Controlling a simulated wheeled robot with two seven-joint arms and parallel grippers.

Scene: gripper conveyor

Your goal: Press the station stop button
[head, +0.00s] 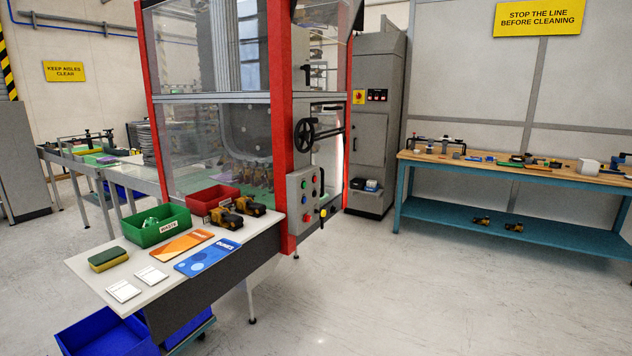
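A grey control box (306,200) is fixed to the red post at the right end of the fenced machine. It carries small red, green and blue buttons on its front and a yellow knob (323,213) low on its right side. I cannot read any labels on it, so which button is the stop cannot be told. A red button on a yellow plate (359,97) is on the tall grey cabinet behind. Neither of my grippers is in view.
A white table (130,270) in front of the machine bears a green bin (157,226), a red bin (200,203), power tools and cards. A black handwheel (304,135) sticks out above the control box. Bare floor (420,290) lies right of the table, before the blue workbench (480,218).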

